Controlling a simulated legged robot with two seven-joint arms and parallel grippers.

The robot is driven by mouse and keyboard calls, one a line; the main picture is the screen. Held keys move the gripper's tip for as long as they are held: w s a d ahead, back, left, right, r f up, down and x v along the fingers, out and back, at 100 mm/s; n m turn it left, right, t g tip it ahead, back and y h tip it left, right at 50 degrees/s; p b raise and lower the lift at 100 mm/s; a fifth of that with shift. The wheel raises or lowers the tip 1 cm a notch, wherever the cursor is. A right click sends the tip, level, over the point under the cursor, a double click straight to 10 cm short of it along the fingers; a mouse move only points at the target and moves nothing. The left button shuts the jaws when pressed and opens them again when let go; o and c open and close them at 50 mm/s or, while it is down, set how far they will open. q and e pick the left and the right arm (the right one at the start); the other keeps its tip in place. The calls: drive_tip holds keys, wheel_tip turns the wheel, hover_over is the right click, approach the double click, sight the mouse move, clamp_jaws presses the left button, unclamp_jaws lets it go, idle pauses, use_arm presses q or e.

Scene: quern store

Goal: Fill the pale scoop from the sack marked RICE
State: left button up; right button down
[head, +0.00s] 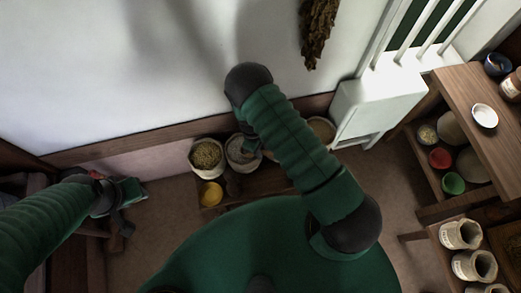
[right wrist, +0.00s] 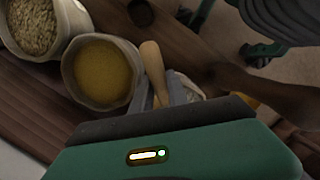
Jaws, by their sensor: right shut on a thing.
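My right gripper (right wrist: 160,92) is shut on a pale wooden handle (right wrist: 152,65), which I take to be the scoop's. The scoop's bowl is mostly hidden behind the gripper, so I cannot tell what it holds. No RICE marking is readable. My left gripper (head: 128,192) hangs at the left, away from the sacks; its jaws are unclear.
A yellow-filled container (head: 211,194) sits in front of the grain sack; a yellow-filled sack (right wrist: 103,72) shows in the right wrist view. Another sack (head: 322,130) is right of my arm. A wooden shelf (head: 470,95) with bowls and several jars stands at the right.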

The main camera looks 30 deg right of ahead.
drive_tip(key=shift+b+x, duration=0.6)
drive_tip(key=shift+x, duration=0.4)
drive_tip(key=shift+w+a+f+b, duration=0.35)
drive_tip(key=shift+w+b, duration=0.15)
drive_tip(key=shift+w, duration=0.05)
drive_tip(key=shift+w+a+b, duration=0.8)
drive_tip(key=shift+w, duration=0.35)
drive_tip(key=s+t+y+p, duration=0.1)
drive_tip(key=s+d+t+y+p, duration=0.1)
drive_tip(key=p, duration=0.1)
drive_tip(key=shift+s+d+f+t, duration=0.15)
drive_tip(key=shift+d+t, duration=0.1)
drive_tip(key=shift+t, duration=0.15)
drive_tip(key=shift+s+d+f+t, duration=0.1)
drive_tip(key=shift+s+t, duration=0.05)
drive_tip(key=shift+t, duration=0.15)
drive_tip(key=shift+r+t+y+p, duration=0.4)
drive_tip(key=shift+t+y, duration=0.3)
drive_tip(key=shift+t, duration=0.1)
drive_tip(key=shift+r, duration=0.35)
wheel_tip(320, 180, up, 3)
drive_tip(key=p, duration=0.2)
drive_tip(key=shift+p, duration=0.35)
drive_tip(key=shift+r+t, duration=0.3)
drive_tip(key=shift+r, duration=0.1)
